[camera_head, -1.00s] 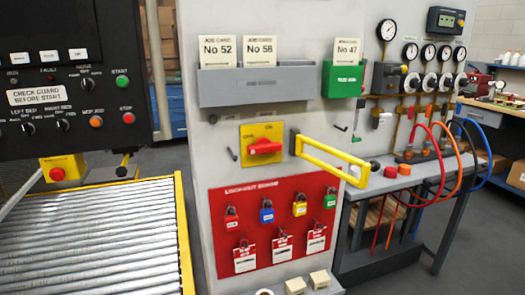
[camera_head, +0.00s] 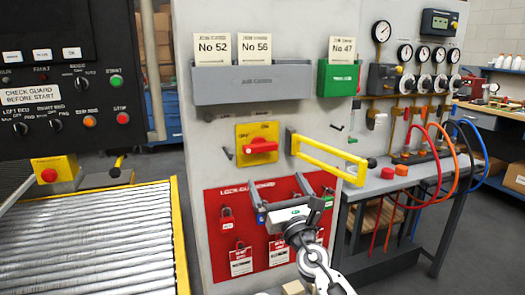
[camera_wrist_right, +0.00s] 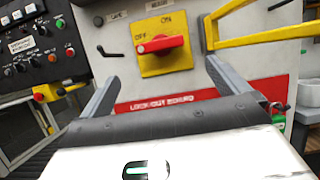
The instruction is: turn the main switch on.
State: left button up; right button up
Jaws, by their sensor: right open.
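The main switch is a red rotary handle (camera_head: 262,146) on a yellow plate (camera_head: 243,156) marked OFF and ON, on the grey cabinet front. Its handle lies roughly level. In the right wrist view the red handle (camera_wrist_right: 160,46) shows ahead, above and between the two fingers. My right gripper (camera_head: 281,186) is open and empty, below the switch, in front of the red lockout board (camera_head: 218,192). It touches nothing that I can make out. The right wrist view also shows the open gripper (camera_wrist_right: 155,72). My left gripper is not in view.
A yellow bar handle (camera_head: 330,157) sticks out to the right of the switch. Padlocks such as a red one (camera_head: 227,222) hang on the lockout board. A grey card holder (camera_head: 240,82) is above. A roller conveyor (camera_head: 90,240) is at left, and a bench (camera_head: 410,180) at right.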

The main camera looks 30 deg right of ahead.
aim_at(262, 151)
jog(key=x, duration=1.1)
jog(key=shift+w, duration=0.45)
jog(key=shift+c, duration=0.3)
jog(key=c, duration=0.7)
